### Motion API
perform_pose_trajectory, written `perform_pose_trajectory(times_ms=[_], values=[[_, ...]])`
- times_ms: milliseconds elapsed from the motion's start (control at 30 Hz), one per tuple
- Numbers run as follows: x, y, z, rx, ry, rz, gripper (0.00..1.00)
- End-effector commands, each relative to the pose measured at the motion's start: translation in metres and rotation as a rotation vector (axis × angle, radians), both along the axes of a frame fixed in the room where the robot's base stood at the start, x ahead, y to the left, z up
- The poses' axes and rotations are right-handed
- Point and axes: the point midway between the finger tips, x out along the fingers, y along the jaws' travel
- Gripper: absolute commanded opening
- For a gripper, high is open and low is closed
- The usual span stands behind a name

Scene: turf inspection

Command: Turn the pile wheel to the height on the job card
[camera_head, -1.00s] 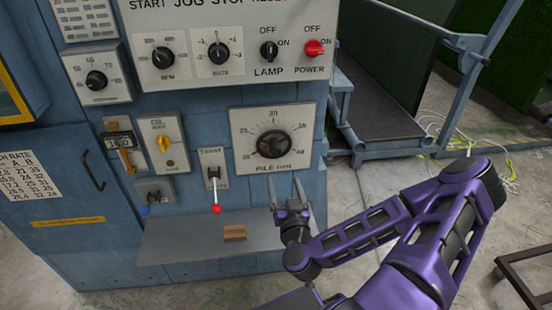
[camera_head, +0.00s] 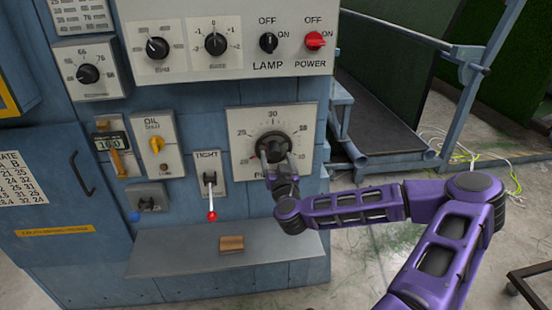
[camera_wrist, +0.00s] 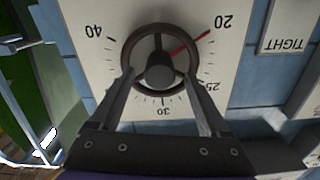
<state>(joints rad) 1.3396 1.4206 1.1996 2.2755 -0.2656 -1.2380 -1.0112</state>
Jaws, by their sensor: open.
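The pile wheel (camera_head: 273,147) is a dark round handwheel on a white dial plate marked 20 to 40. In the wrist view the dial is upside down, and the wheel's hub (camera_wrist: 160,76) is central. A red pointer (camera_wrist: 190,44) lies close to the 20 mark. My gripper (camera_head: 276,163) is at the wheel's lower part, open. In the wrist view its two fingers lie on either side of the hub, tips overlapping the wheel's rim; I cannot tell whether they touch it. The gripper hides part of the PILE label. I cannot identify a job card.
The TIGHT lever (camera_head: 210,190) with a red knob is left of the dial. A grey shelf (camera_head: 185,258) below holds a small wooden block (camera_head: 231,243). Other knobs and a yellow OIL switch (camera_head: 157,145) are nearby. A blue metal frame (camera_head: 400,160) stands at right.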

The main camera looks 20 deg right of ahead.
Motion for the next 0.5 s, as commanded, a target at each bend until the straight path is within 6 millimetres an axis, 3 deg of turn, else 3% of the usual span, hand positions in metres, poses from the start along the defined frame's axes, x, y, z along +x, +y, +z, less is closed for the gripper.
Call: perform_pose_trajectory(times_ms=[400, 500], values=[[0.0109, -0.0034, 0.0000, 0.000, 0.000, 0.000, 0.80], [0.0108, -0.0034, 0.0000, 0.000, 0.000, 0.000, 0.65]])
